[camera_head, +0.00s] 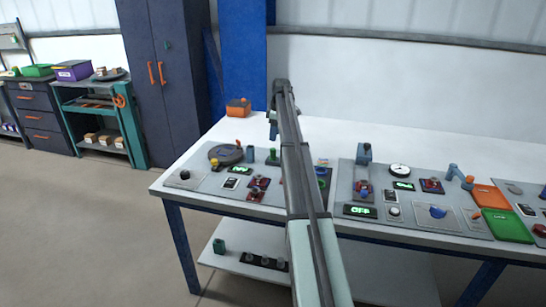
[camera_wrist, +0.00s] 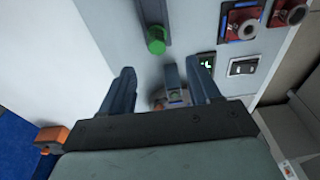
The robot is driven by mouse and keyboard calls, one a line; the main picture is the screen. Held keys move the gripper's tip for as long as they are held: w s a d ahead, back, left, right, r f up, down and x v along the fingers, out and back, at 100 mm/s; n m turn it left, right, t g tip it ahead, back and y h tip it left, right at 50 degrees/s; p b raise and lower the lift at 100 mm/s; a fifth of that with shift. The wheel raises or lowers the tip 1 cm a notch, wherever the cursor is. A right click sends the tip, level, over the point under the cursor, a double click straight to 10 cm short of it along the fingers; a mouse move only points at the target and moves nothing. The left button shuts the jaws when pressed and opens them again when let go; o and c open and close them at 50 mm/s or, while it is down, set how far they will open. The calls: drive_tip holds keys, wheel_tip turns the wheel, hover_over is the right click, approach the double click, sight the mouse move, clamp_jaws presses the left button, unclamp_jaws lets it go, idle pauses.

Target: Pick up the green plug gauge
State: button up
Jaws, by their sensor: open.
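The green plug gauge (camera_head: 272,157) stands on the left grey panel, just below my gripper (camera_head: 273,132) in the head view. In the wrist view it shows as a green round end (camera_wrist: 156,41) with a dark grey body running toward the top edge. My gripper's jaws (camera_wrist: 161,68) are open and apart from the gauge, which lies above the fingertips in the picture. A grey-blue post (camera_wrist: 173,80) appears between the fingers, and it also stands left of the gauge in the head view (camera_head: 250,154). My forearm hides part of the panel in the head view.
A round dark turntable (camera_head: 226,155) and a lit display (camera_head: 240,170) are on the left panel. Red-black modules (camera_wrist: 242,20) stand near the gauge. An orange box (camera_head: 238,108) sits at the table's back left. A second panel (camera_head: 405,222) lies right of my arm.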

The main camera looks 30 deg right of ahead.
sight(273, 149)
drive_tip(key=f, duration=0.5)
drive_tip(key=shift+w+a+f, duration=0.2)
drive_tip(key=shift+w+f, duration=0.05)
drive_tip(key=shift+f, duration=0.15)
drive_tip(key=shift+w+f, duration=0.15)
drive_tip(key=shift+f, duration=1.15)
drive_tip(key=shift+w+f, duration=0.15)
drive_tip(key=shift+f, duration=1.1)
drive_tip(key=c, duration=1.1)
drive_tip(key=shift+r, duration=0.1)
